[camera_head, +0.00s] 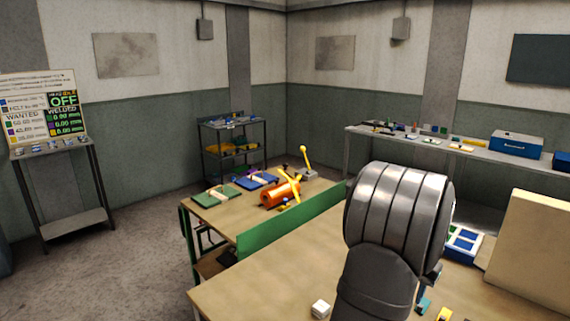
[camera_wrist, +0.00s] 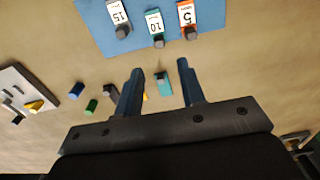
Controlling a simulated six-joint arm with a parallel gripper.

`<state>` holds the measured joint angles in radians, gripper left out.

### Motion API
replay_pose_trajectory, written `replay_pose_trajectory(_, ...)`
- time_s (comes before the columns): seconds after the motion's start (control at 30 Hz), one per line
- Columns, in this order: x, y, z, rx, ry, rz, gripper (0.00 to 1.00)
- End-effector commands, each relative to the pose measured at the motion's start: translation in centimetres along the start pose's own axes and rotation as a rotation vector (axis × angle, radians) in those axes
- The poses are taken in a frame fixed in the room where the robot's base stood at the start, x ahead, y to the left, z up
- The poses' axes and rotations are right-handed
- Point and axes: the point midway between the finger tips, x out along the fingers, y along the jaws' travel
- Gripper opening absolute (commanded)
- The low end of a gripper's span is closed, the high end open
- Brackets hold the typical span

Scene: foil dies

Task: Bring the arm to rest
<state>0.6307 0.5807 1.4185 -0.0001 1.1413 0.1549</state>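In the wrist view my gripper (camera_wrist: 158,85) is open, with its two dark blue fingers spread apart above the wooden table (camera_wrist: 50,55). A small teal block with a dark end (camera_wrist: 164,84) shows between the fingers, below them on the table; nothing appears to be held. In the head view my grey arm link fills the right middle and hides most of the gripper and part of the table (camera_head: 260,280).
A blue mat (camera_wrist: 95,18) carries blocks labelled 15, 10 (camera_wrist: 155,27) and 5. A blue piece (camera_wrist: 76,90) and a green piece (camera_wrist: 91,106) lie to the left, near a pale tray (camera_wrist: 22,90). A white cube (camera_head: 320,308) and a tan panel (camera_head: 530,250) flank my arm.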

Motion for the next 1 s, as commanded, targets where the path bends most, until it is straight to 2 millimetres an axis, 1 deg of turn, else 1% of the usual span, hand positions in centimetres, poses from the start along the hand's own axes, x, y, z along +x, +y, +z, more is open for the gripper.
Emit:
replay_pose_trajectory(0.03, 1.1, 0.0, 0.1, 0.000, -0.004, 0.001, 0.36)
replay_pose_trajectory(0.2, 4.2, 0.0, 0.1, 0.000, -0.004, 0.000, 0.36)
replay_pose_trajectory(0.4, 6.6, 0.0, 0.1, 0.000, -0.003, 0.000, 0.36)
replay_pose_trajectory(0.63, 7.4, 0.0, 0.1, 0.000, -0.001, 0.000, 0.36)
replay_pose_trajectory(0.87, 7.4, 0.0, 0.1, 0.000, -0.001, 0.000, 0.36)
replay_pose_trajectory(1.0, 6.8, 0.0, 0.0, 0.000, 0.001, 0.000, 0.36)
